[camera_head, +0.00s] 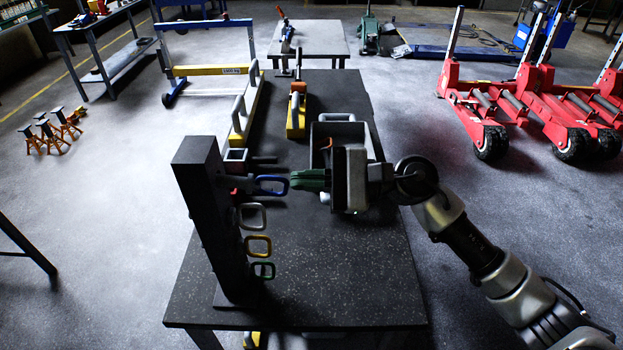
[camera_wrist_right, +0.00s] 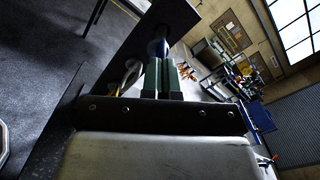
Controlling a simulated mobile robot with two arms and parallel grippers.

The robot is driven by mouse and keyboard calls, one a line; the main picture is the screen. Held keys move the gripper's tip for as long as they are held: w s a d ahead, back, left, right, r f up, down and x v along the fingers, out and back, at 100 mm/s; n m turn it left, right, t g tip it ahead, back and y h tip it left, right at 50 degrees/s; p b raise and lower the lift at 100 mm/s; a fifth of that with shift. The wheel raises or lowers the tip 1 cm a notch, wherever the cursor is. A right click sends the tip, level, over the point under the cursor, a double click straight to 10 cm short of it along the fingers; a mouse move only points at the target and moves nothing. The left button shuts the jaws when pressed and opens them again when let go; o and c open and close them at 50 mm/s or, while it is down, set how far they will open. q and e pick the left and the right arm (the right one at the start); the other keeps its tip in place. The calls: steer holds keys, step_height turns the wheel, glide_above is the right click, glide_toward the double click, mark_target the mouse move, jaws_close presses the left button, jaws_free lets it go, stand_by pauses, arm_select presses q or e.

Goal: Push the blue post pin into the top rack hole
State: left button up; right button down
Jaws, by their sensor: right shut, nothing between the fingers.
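The black upright rack post (camera_head: 207,215) stands on the dark speckled table. The blue post pin (camera_head: 272,185) is at the top of the row of pins, its loop handle sticking out on the right side of the post; how deep its shaft sits cannot be seen. My right gripper (camera_head: 293,180) is shut and empty, its green fingertips right at the blue handle, apparently touching it. In the wrist view the shut fingers (camera_wrist_right: 162,68) point at the blue pin (camera_wrist_right: 157,47) against the post (camera_wrist_right: 163,22). The top hole itself is hidden. My left gripper is not in view.
Below the blue pin are a grey-white pin (camera_head: 252,216), a yellow pin (camera_head: 258,246) and a green pin (camera_head: 263,270). A grey bin (camera_head: 345,125) stands behind my right gripper. A yellow-and-grey tool (camera_head: 296,112) lies farther back. The table's front right is clear.

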steer(key=d+b, duration=0.8)
steer(key=d, duration=0.4)
steer(key=d+f+n+t+h, duration=0.4)
steer(key=f+n+t+h, duration=0.4)
steer(key=n, duration=0.6)
steer(key=d+f+n+t+h, duration=0.4)
steer(key=f+n+t+h, duration=0.35)
steer(key=n+t, duration=0.45)
steer(key=s+d+f+m+g+h, duration=0.1)
steer(key=s+f+m+g+h, duration=0.1)
steer(key=s+f+m+g, duration=1.5)
steer(key=s+f+n, duration=0.2)
steer(key=s+f, duration=0.2)
steer(key=f, duration=1.1)
steer(key=s+f+n, duration=0.2)
steer(key=s+f, duration=0.1)
steer(key=f, duration=1.1)
steer(key=s+d+f+g, duration=0.2)
steer(key=s+d+f, duration=0.1)
steer(key=s+f, duration=1.1)
steer(key=shift+s+f+n, duration=0.3)
steer(key=shift+s+f, duration=0.05)
steer(key=shift+s, duration=0.55)
